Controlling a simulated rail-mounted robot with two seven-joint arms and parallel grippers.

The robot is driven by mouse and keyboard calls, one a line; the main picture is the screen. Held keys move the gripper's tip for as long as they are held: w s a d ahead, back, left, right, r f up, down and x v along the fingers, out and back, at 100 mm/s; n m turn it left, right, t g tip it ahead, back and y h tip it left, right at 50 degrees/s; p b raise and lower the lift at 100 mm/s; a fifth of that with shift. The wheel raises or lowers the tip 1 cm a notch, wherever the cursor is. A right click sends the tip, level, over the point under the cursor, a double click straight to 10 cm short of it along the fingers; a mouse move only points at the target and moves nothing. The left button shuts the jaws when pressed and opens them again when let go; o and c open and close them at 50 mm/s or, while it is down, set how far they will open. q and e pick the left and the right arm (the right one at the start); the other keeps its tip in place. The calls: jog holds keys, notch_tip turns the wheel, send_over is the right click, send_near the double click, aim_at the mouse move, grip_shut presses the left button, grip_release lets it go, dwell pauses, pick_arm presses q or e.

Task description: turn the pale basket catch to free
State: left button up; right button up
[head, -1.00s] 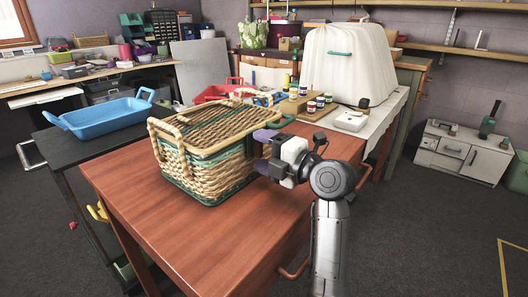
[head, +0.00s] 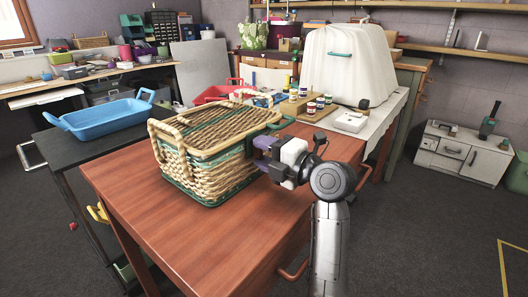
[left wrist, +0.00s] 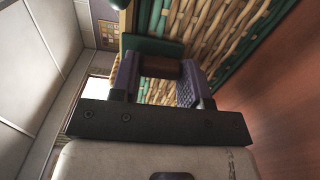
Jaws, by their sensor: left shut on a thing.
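The pale woven basket (head: 205,165) with green bands stands on the red-brown table, its lid down. My left gripper (head: 260,152) is at the basket's right end, with its purple fingers against that side. In the left wrist view, my left gripper (left wrist: 160,72) is shut on a small brown block, the basket catch (left wrist: 160,66), which lies between the two fingers. A green plate (left wrist: 150,45) shows just behind it, and the basket's weave (left wrist: 215,40) fills the upper right. The fingers hide the catch in the head view. My right gripper is not in view.
The red-brown table (head: 240,240) is clear in front of the basket. A blue tray (head: 105,117) is on the dark bench at left. Small jars (head: 311,110) and a white covered bin (head: 345,65) stand behind the basket.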

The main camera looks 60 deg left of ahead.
pick_arm(q)
jog(key=n, duration=0.3)
jog(key=shift+n+p, duration=0.4)
jog(key=n, duration=0.3)
jog(key=shift+n, duration=0.4)
jog(key=n+b, duration=0.1)
jog(key=n, duration=0.3)
jog(key=shift+f+b, duration=0.1)
jog(key=shift+b, duration=0.3)
jog(key=n+b, duration=0.2)
jog(key=n, duration=0.3)
jog(key=shift+n, duration=0.3)
jog(key=o, duration=0.9)
jog(key=shift+d, duration=0.1)
